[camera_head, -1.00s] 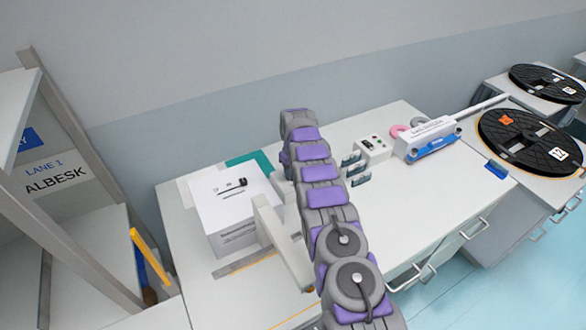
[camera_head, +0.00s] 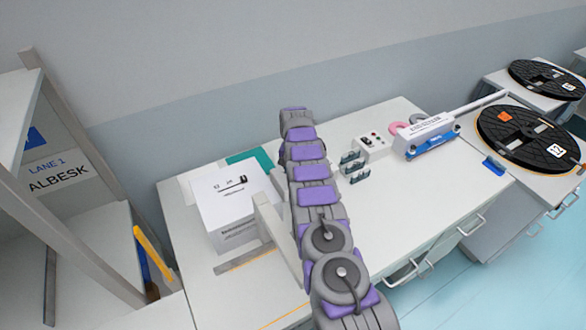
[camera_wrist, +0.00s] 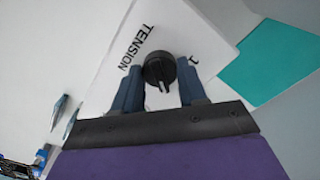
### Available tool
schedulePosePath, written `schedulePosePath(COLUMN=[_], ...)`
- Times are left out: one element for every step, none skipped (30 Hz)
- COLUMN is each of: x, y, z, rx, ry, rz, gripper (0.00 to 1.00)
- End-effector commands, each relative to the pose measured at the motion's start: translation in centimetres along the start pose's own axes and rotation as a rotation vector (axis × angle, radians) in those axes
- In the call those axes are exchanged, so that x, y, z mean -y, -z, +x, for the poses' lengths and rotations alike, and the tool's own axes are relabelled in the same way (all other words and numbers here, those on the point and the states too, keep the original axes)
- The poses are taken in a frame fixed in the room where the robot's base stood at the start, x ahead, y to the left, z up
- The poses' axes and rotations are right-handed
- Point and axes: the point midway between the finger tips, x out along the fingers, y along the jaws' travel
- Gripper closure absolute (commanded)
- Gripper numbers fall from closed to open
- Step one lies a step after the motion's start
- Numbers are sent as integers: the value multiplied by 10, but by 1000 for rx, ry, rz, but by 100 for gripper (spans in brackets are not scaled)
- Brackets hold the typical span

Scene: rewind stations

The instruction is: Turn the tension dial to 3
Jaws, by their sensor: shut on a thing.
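The tension dial (camera_wrist: 160,70) is a round black knob on a white panel (camera_wrist: 110,78) in the wrist view. The word TENSION is printed to its left and a digit that looks like 1 to its right. A pale mark on the dial points down toward my gripper. My gripper (camera_wrist: 160,88) has its two blue-grey fingers on either side of the dial, shut on it. Other digits of the scale are hidden or out of view. In the head view my arm hides the gripper, and I cannot make out the dial there.
A white box (camera_head: 232,208) with a black bar on top stands on the worktable (camera_head: 410,205), near a teal sheet (camera_head: 250,158). Small dark clips (camera_head: 352,164), a button box (camera_head: 371,146) and a blue-and-white device (camera_head: 430,140) stand right of my arm. A shelf frame is at left.

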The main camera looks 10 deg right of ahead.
Motion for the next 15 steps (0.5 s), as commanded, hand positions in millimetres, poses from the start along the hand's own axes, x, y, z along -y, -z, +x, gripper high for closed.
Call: schedulePosePath(x=[2, 1, 2, 2, 2, 2, 2, 2, 2, 2, 2, 2, 2, 2, 2], y=[0, 0, 0, 0, 0, 0, 0, 0, 0, 0, 0, 0, 0, 0, 0], z=[-1, -1, -1, -1, -1, -1, -1, -1, -1, -1, -1, -1, -1, -1, -1], rx=[-3, -3, -3, -2, -3, -2, -3, -2, -2, -2, -2, -2, -2, -2, -2], ry=[2, 2, 2, 2, 3, 2, 3, 3, 2, 3, 3, 3, 3, 3, 3], rz=[24, 40, 59, 73, 85, 99, 109, 117, 127, 133, 139, 144, 147, 150, 153], gripper=[89, 89, 89, 89, 89, 89, 89, 89, 89, 89, 89, 89, 89, 89, 89])
